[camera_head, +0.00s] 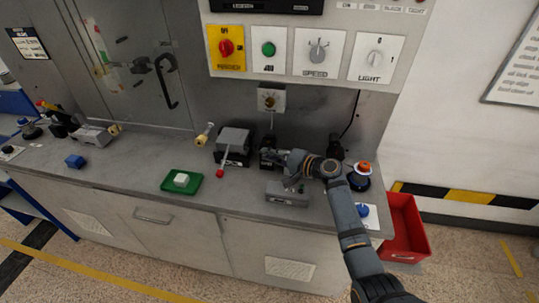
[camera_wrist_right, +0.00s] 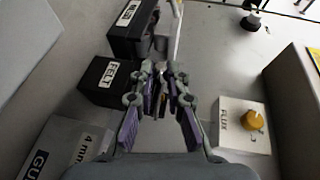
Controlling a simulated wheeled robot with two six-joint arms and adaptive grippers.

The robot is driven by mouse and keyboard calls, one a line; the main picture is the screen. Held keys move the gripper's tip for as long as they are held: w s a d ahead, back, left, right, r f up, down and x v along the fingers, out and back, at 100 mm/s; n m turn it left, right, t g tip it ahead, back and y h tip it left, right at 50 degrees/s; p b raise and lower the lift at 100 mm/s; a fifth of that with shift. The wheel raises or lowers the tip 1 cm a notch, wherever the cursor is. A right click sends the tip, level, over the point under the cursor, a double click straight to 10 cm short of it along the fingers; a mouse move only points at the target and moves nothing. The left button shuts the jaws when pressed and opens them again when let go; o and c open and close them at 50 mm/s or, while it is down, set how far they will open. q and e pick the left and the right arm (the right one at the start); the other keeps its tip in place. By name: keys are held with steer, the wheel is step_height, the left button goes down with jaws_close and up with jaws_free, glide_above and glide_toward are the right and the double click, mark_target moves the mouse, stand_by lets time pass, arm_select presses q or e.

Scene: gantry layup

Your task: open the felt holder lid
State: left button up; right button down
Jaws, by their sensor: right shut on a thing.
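The felt holder is a small black box with a white FELT label in the right wrist view (camera_wrist_right: 108,80). In the head view it is the dark block (camera_head: 268,150) at the back of the bench, partly covered by my gripper. My right gripper (camera_wrist_right: 166,72) has its fingertips close together at the holder's edge, shut on a small part that looks like the lid. The fingers hide most of that part, so how far the lid is raised cannot be told. In the head view the right gripper (camera_head: 284,160) reaches in from the right. My left gripper is not in view.
A grey-topped black box (camera_head: 234,142) with a red-ended lever stands left of the holder. A grey box (camera_head: 288,194) lies in front. A FLUX box with a yellow knob (camera_wrist_right: 241,124) is right of the fingers. A green tray (camera_head: 181,189) and red bin (camera_head: 404,228) stand farther off.

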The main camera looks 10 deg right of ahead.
steer(key=shift+w+d+r+m+g+p, duration=0.1)
steer(key=shift+w+r+m+g+p, duration=0.2)
steer(key=shift+r+m+g+p, duration=0.75)
steer(key=shift+w+d+r+m+g+p, duration=0.1)
steer(key=shift+w+r+m+p, duration=0.4)
steer(key=shift+p, duration=1.2)
steer(key=shift+w+d+r+m+g+p, duration=0.1)
steer(key=shift+r+m+g+p, duration=0.45)
steer(key=shift+r+m+p, duration=0.65)
steer(key=shift+f+n, duration=0.15)
steer(key=shift+n, duration=0.1)
steer(key=c, duration=1.3)
jaws_free()
steer(key=shift+c, duration=0.2)
